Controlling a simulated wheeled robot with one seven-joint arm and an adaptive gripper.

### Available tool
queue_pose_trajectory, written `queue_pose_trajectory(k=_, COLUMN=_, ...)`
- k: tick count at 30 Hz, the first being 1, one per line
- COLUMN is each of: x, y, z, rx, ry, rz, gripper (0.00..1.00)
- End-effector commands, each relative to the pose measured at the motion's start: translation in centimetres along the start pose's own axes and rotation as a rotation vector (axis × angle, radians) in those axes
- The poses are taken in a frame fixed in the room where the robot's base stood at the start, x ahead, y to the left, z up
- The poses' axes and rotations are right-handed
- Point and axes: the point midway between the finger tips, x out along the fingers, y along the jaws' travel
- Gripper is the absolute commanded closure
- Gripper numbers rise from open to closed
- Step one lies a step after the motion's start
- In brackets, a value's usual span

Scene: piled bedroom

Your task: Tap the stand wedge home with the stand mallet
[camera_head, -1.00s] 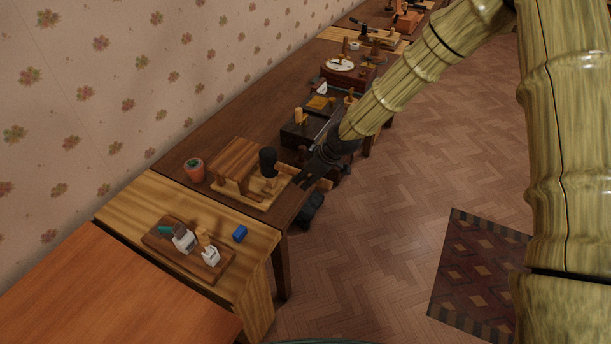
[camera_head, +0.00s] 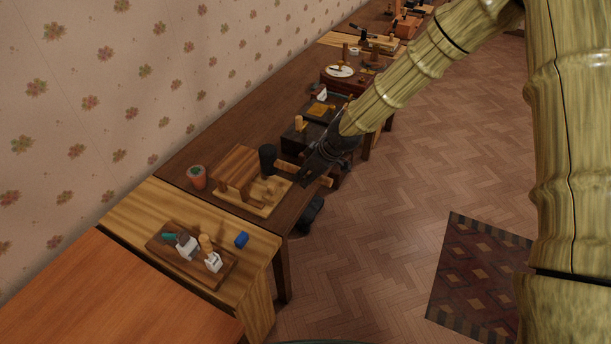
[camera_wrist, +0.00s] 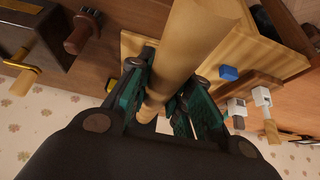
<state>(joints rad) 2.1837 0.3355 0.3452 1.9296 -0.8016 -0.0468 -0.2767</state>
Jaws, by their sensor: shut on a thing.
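The mallet has a black head (camera_head: 267,158) and a pale wooden handle (camera_head: 288,167). My gripper (camera_head: 309,174) is shut on the handle, which passes between the fingers and sticks out past them. The handle (camera_wrist: 195,45) fills the middle of the wrist view, between the teal finger pads. The head is beside the brown wooden stand (camera_head: 237,172), above its light baseboard (camera_head: 262,209). Small wooden pieces (camera_head: 268,188) lie on the baseboard near the stand. One may be the wedge, but they are too small to tell, and any gap to the head is unclear.
A terracotta pot (camera_head: 197,178) stands left of the stand. In front are a blue block (camera_head: 241,240) and a tray (camera_head: 212,278) with white-and-wood items. Dark boxes (camera_head: 302,139) stand behind my gripper.

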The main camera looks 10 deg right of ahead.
Motion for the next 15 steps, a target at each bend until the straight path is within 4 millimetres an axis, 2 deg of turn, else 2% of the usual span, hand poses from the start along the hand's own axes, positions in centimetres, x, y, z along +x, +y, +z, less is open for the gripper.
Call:
queue_pose_trajectory(k=2, x=0.0, y=0.0, z=-0.1, rx=-0.001, ry=0.001, rz=0.001, gripper=1.00)
queue_pose_trajectory(k=3, x=0.8, y=-0.1, z=0.5, rx=0.000, ry=-0.002, rz=-0.001, gripper=1.00)
queue_pose_trajectory(k=8, x=6.9, y=-0.1, z=3.9, rx=0.000, ry=-0.004, rz=-0.003, gripper=1.00)
queue_pose_trajectory(k=9, x=6.0, y=0.1, z=3.2, rx=-0.001, ry=0.002, rz=0.001, gripper=1.00)
queue_pose_trajectory(k=15, x=5.8, y=0.0, z=3.1, rx=-0.001, ry=0.002, rz=0.001, gripper=1.00)
